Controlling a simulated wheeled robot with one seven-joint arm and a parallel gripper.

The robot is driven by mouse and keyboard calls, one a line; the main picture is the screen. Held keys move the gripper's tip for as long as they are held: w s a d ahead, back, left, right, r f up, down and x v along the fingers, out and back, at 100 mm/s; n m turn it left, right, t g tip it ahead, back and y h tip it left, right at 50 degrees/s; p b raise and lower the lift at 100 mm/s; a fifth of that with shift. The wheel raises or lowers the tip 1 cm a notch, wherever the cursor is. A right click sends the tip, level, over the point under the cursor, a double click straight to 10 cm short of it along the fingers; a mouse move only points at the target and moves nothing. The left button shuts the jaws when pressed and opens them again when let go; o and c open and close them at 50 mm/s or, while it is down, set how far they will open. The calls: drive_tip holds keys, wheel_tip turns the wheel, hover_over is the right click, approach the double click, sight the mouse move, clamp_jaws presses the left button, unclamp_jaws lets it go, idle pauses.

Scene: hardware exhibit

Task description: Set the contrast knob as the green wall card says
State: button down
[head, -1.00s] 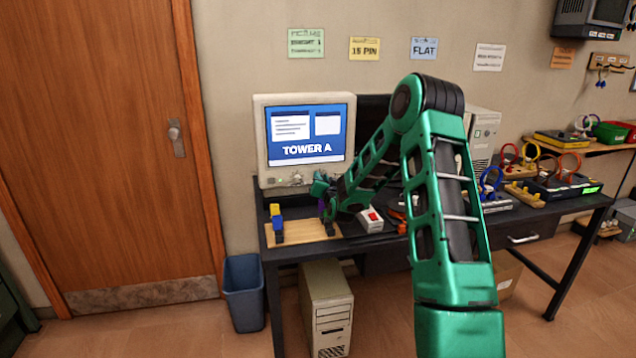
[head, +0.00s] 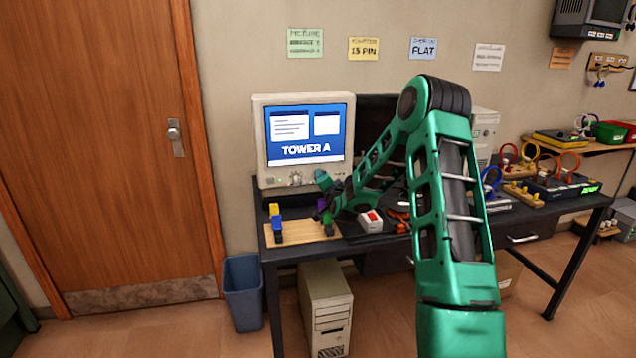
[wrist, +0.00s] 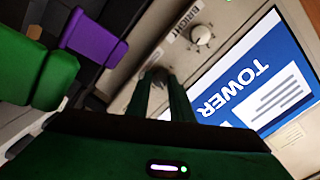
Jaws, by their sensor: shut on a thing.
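The green wall card (head: 305,43) hangs above the monitor; its heading looks like "PICTURE", but its smaller lines are too blurred to read surely. The monitor (head: 262,140) shows "TOWER A" on a blue screen. In the wrist view, a pale knob (wrist: 201,35) labelled BRIGHT sits on the monitor's front strip. My gripper (wrist: 158,78) is shut on a second, dark-looking knob beside it, mostly hidden by the fingers; its label and pointer cannot be read. In the head view my gripper (head: 320,181) is at the monitor's lower front, right of the visible knob (head: 296,178).
A wooden board (head: 300,233) with a yellow-blue block (head: 277,224) lies in front. Purple (wrist: 95,38) and green (wrist: 45,75) blocks are close to my gripper. A white box with a red switch (head: 371,219) stands to the right. More gear fills the desk's right side.

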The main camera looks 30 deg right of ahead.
drive_tip(key=shift+a+f, duration=0.1)
drive_tip(key=shift+a, duration=0.2)
drive_tip(key=c, duration=1.6)
unclamp_jaws()
drive_tip(key=shift+w+f, duration=0.1)
drive_tip(key=shift+o, duration=0.2)
drive_tip(key=shift+d, duration=0.15)
drive_tip(key=v, duration=1)
drive_tip(key=shift+s, duration=0.35)
